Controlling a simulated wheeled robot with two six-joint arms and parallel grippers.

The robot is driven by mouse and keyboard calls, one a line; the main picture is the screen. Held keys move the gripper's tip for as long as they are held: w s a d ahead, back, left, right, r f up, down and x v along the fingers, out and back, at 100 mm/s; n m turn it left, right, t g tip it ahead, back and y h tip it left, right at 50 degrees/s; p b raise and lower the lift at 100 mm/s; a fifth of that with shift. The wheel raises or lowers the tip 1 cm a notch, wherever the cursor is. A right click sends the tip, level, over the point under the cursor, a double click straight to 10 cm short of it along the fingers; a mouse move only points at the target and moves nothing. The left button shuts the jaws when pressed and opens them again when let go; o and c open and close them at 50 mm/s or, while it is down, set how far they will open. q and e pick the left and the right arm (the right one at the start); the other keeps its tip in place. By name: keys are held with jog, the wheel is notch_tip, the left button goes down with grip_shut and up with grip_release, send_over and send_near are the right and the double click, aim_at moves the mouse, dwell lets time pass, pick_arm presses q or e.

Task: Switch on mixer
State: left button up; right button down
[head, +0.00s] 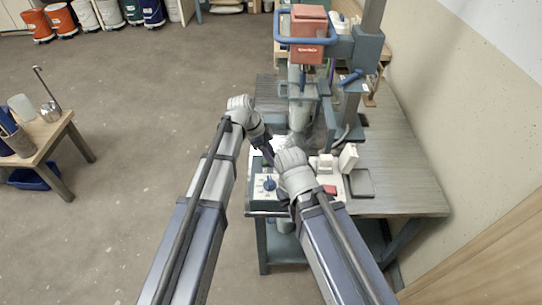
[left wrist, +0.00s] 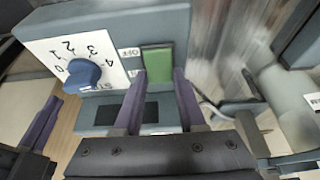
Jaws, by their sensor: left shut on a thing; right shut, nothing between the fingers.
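The mixer's control box (head: 262,190) is at the table's front left corner. In the left wrist view it shows a white dial plate with a blue knob (left wrist: 82,73) and a green switch (left wrist: 158,62) beside an OFF label. My left gripper (left wrist: 158,88) has its fingertips at the two sides of the green switch, shut on it. In the head view, my left gripper (head: 268,155) reaches down behind the box. My right gripper (left wrist: 50,106) is shut and empty near the knob. The mixer (head: 307,52) stands upright behind, with an orange motor head.
The grey table (head: 405,190) holds a white block (head: 348,158) and a dark pad (head: 361,183) right of my arms. A wooden side table (head: 45,135) stands at the left. Several buckets (head: 62,20) stand at the back left. The floor between is clear.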

pick_arm(q)
grip_shut()
jog(key=shift+d+r+y+p, duration=0.1)
jog(key=shift+d+y+p, duration=0.05)
jog(key=shift+y+p, duration=0.25)
jog(key=shift+y, duration=0.3)
jog(key=o, duration=0.9)
grip_release()
jog(key=shift+c, duration=0.2)
